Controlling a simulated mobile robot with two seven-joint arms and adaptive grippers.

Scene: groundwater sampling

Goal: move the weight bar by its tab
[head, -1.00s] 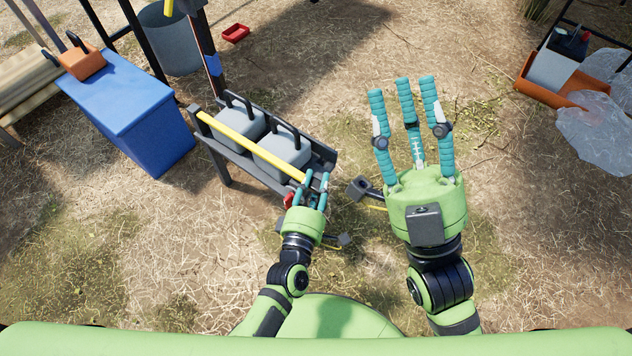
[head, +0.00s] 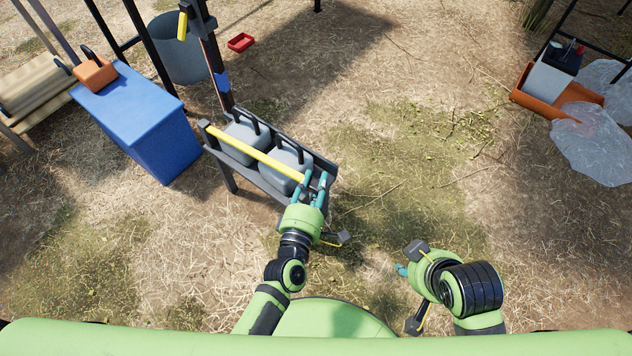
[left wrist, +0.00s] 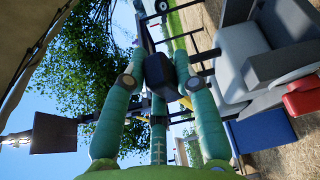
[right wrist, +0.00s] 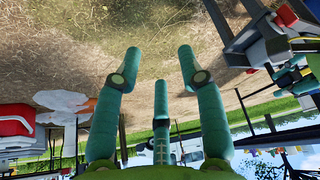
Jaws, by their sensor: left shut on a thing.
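The weight bar (head: 255,154), a long yellow bar, lies slantwise along the front of a dark low rack (head: 238,176). Two grey blocks with dark handles (head: 285,165) sit in the rack behind it. My left gripper (head: 318,183) is at the bar's near right end and is shut there. Its fingers hide that end and the tab. In the left wrist view a dark block (left wrist: 160,74) shows between the fingers. My right gripper (right wrist: 155,70) is open and empty, its fingers spread over the ground. In the head view it is mostly hidden behind its own wrist.
A blue box (head: 150,125) with an orange item (head: 95,74) stands left of the rack. A dark post (head: 213,60) rises behind the rack. A small red tray (head: 241,42) lies beyond. An orange tray (head: 545,100) is at far right. The middle ground is clear.

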